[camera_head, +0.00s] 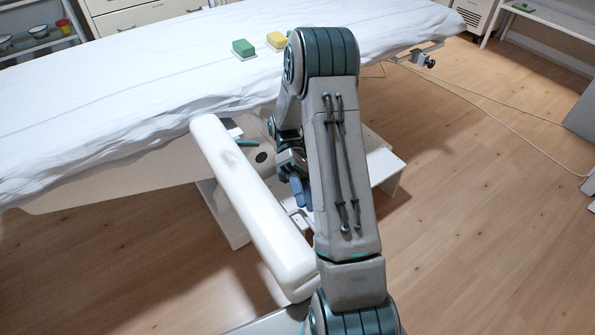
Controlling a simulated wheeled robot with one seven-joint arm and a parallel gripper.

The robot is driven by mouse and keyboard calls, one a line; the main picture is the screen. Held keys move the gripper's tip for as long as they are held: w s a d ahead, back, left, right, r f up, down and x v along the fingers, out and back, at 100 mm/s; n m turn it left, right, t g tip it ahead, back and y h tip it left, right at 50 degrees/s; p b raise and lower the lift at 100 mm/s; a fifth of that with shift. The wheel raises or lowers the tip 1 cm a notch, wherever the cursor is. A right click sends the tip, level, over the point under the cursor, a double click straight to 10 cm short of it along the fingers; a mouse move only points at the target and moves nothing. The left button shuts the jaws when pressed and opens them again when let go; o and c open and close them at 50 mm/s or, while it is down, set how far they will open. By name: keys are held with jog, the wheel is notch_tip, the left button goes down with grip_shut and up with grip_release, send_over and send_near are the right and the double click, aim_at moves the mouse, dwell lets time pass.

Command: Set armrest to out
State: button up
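The armrest (250,205) is a long white padded bar with a grey smudge near its far end. It runs from the near side of the couch (110,95) toward me, angled down to the right. My gripper (291,168) is low beside the couch, just right of the armrest. It is mostly hidden behind my own arm, so its fingers and any contact do not show clearly. A small blue part (301,193) shows just below it; I cannot tell what it belongs to. The armrest's mounting is partly hidden.
A white sheet covers the couch, with a green block (243,48) and a yellow block (277,40) on it. The couch's pale base (385,165) stands behind my arm. A cable (480,125) lies on the floor at right. The wooden floor is otherwise mostly clear.

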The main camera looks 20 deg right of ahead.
jog(key=p+v, duration=0.2)
jog(key=v, duration=0.5)
dwell(0.5)
